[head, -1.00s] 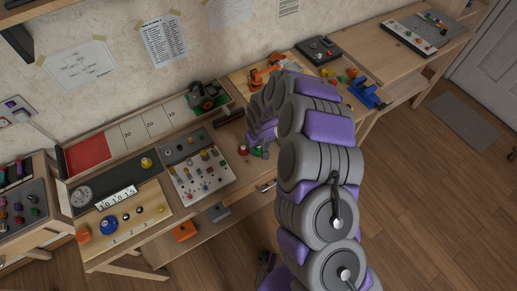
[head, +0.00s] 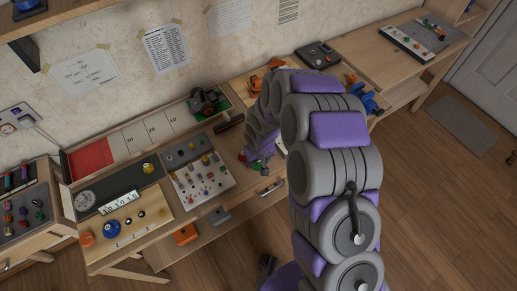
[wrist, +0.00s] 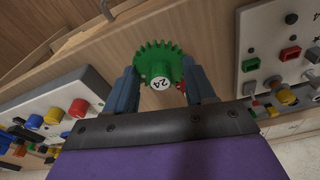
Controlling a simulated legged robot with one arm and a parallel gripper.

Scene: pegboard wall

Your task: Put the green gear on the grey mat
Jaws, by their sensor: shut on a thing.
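The green gear (wrist: 158,66), with a white hub marked 24, sits between the two fingers of my gripper (wrist: 163,88) in the wrist view. My gripper is shut on it. In the head view the gear (head: 254,167) shows as a small green patch below my gripper (head: 261,161), near the front edge of the long bench. A grey mat (head: 466,125) lies on the floor at the right, near the door. A grey surface (head: 446,38) bearing small items is also on the far right bench. I cannot tell which of these is the task's mat.
A light board with coloured knobs and pegs (head: 217,184) lies left of my gripper. A dark hammer-like thing (head: 231,123) lies behind it. Blue parts (head: 366,100) lie to the right of my arm. Open wooden floor (head: 430,210) is at the right.

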